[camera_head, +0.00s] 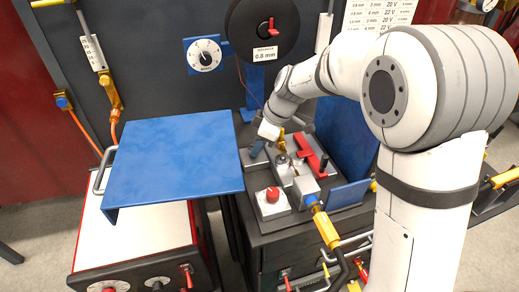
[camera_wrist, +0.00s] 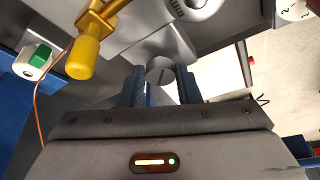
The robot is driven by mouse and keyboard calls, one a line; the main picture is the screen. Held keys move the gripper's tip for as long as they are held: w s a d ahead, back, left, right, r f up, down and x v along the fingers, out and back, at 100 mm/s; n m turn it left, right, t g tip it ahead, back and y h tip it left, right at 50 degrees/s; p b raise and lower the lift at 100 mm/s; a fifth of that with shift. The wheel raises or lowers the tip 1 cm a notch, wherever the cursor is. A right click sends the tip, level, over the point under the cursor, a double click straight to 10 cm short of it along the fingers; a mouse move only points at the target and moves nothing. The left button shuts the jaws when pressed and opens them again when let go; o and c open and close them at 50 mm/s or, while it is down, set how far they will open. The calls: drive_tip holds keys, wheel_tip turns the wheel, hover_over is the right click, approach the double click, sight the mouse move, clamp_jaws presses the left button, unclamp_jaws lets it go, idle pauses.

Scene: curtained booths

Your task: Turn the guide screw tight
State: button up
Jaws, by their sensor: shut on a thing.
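In the wrist view my gripper (camera_wrist: 160,84) has its two dark blue fingers closed on either side of a grey round metal piece with a line across its face, which looks like the guide screw (camera_wrist: 161,70). The fingers touch its sides. How deep the screw sits cannot be told. In the head view my gripper is over the back left of the small machine (camera_head: 300,185) on the dark cabinet, and my wrist hides much of the grip there.
A yellow knob (camera_wrist: 82,58) stands close to the left of my fingers in the wrist view. A red lever (camera_head: 310,155) and a red button (camera_head: 272,194) sit on the machine. A blue panel (camera_head: 172,160) lies to the left, and a black spool (camera_head: 262,30) hangs behind.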

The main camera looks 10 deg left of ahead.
drive_tip(key=m, duration=0.1)
drive_tip(key=m+t+b, duration=0.1)
drive_tip(key=m, duration=0.1)
drive_tip(key=m+t+b, duration=0.1)
drive_tip(key=shift+s+a+m, duration=0.1)
drive_tip(key=shift+s+m, duration=0.15)
drive_tip(key=shift+m, duration=0.05)
drive_tip(key=shift+s+a+r+m+t+h, duration=0.1)
drive_tip(key=shift+m+t+h, duration=0.3)
drive_tip(key=shift+m, duration=0.85)
drive_tip(key=shift+s+a+r+m+t+h, duration=0.1)
drive_tip(key=shift+m+t+h, duration=0.25)
drive_tip(key=shift+m, duration=0.9)
drive_tip(key=o, duration=1)
drive_tip(key=shift+f, duration=0.15)
drive_tip(key=shift+v, duration=3.9)
